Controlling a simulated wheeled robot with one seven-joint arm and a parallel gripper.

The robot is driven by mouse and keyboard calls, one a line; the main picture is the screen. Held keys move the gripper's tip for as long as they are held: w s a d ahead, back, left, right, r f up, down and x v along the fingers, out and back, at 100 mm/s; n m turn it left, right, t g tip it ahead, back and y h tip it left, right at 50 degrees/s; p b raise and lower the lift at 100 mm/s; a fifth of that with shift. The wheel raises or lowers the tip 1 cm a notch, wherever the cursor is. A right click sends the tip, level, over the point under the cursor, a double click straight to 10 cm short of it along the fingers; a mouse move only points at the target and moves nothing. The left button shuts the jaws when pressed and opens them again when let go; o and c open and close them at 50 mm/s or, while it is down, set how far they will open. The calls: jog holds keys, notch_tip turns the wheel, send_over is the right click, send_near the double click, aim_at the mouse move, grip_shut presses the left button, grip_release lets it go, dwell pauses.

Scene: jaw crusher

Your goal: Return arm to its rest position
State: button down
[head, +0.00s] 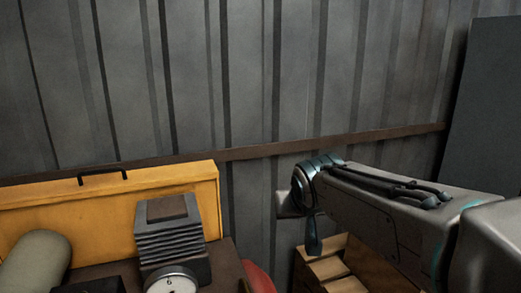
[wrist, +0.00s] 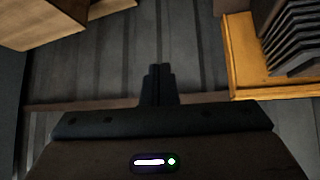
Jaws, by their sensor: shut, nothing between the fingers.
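My gripper shows in the wrist view, its two dark fingers (wrist: 158,84) together at the middle with nothing between them. In the head view my arm (head: 385,205) reaches in from the right edge toward the corrugated wall. The fingers are hard to make out in the head view. The gripper touches no object that I can see. In the wrist view it is between a wooden crate at upper left and a yellow panel at right.
At lower left a yellow panel (head: 110,215) with a black handle stands behind a finned grey block (head: 170,235), a round gauge (head: 172,281) and a greenish cylinder (head: 35,262). A wooden crate (head: 345,270) is below my arm. The corrugated wall (head: 250,90) closes the back. A dark panel (head: 490,100) stands at right.

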jog(key=s+d+r+g+p, duration=0.2)
jog(key=s+d+g+p, duration=0.1)
jog(key=s+p, duration=0.5)
jog(key=s+d+r+m+g+p, duration=0.1)
jog(key=s+d+r+g+p, duration=0.1)
jog(key=s+p, duration=0.7)
jog(key=s+d+r, duration=0.1)
jog(key=s, duration=0.1)
jog(key=shift+s+d+r+g, duration=0.3)
jog(key=shift+d+r+g, duration=0.05)
jog(key=shift+d+g, duration=0.05)
jog(key=shift+s, duration=0.1)
